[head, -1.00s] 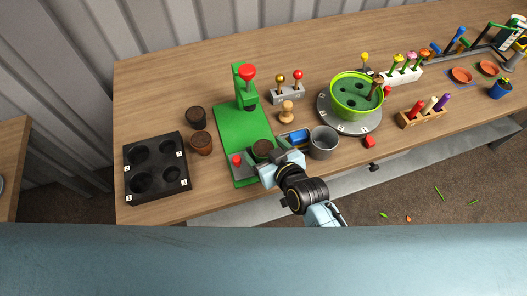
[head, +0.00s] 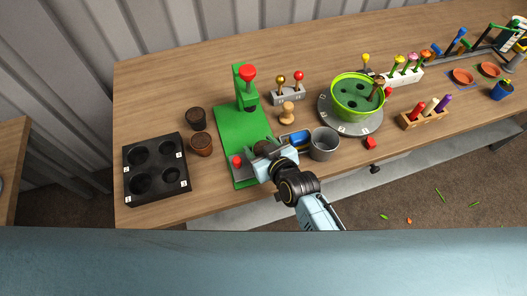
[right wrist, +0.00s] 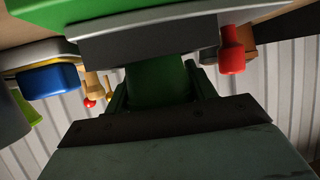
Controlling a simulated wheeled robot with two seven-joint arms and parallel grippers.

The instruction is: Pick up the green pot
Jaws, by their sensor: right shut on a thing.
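The green pot (right wrist: 150,86) shows as a green body between my fingers in the right wrist view; most of it is hidden. In the head view its dark brown top (head: 261,148) shows at the front of the green press's base. My right gripper (head: 272,163) reaches it from the front and is shut on it. I cannot tell whether the pot still touches the base. My left gripper is not in view.
The green press (head: 238,125) has a red button (head: 237,161) in front. A grey cup (head: 324,145) and a blue block (head: 299,138) stand close right. A lime planter (head: 345,110) sits on a turntable. A black tray (head: 143,192) is left, beside two brown pots (head: 201,146).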

